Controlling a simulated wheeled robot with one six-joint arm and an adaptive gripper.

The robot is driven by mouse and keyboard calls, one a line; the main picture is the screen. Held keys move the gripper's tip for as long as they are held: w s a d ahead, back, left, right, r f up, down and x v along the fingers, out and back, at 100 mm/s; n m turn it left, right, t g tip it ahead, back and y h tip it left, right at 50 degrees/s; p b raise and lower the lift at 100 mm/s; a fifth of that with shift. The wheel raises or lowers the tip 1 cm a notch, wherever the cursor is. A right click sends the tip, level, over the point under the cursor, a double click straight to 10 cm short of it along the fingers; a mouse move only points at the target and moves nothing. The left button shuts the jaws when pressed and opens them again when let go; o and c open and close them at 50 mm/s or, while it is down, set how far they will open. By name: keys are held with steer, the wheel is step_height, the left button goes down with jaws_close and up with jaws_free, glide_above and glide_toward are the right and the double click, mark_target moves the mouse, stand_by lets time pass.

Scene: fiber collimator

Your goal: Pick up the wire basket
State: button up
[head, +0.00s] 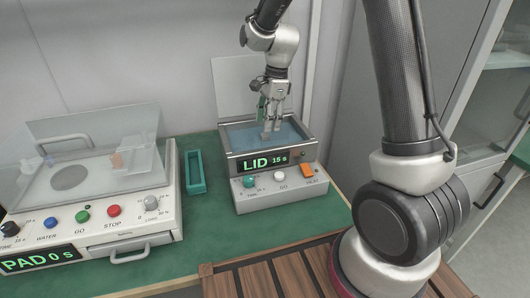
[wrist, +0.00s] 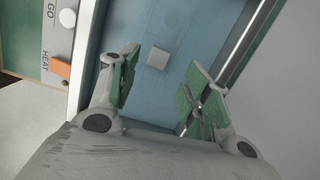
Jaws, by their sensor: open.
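I cannot clearly make out a wire basket in either view. A bath with blue inside (head: 290,132) stands on the green table in the head view, under a raised clear lid (head: 232,85). My gripper (head: 268,130) points down into the bath opening. In the wrist view my gripper (wrist: 160,75) is open, its green-padded fingers spread above the blue bath floor (wrist: 150,25). A small pale square (wrist: 158,57) shows between the fingers. Thin metal bars (wrist: 190,108) cross near the right finger; I cannot tell whether they belong to a basket.
The bath's front panel (head: 280,188) has a teal knob, a white button and an orange switch. A teal open tray (head: 195,187) lies to its left. A polishing machine (head: 95,215) with a clear cover stands farther left. A glass-fronted cabinet (head: 490,130) is at right.

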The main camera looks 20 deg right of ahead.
mark_target(266, 134)
steer(key=shift+m, duration=0.5)
steer(key=shift+f, duration=0.2)
steer(key=f, duration=0.2)
steer(key=a+f, duration=0.1)
steer(key=f, duration=0.4)
steer(key=shift+s+a+f, duration=0.15)
steer(key=shift+s, duration=0.05)
steer(key=shift+c, duration=0.4)
jaws_close()
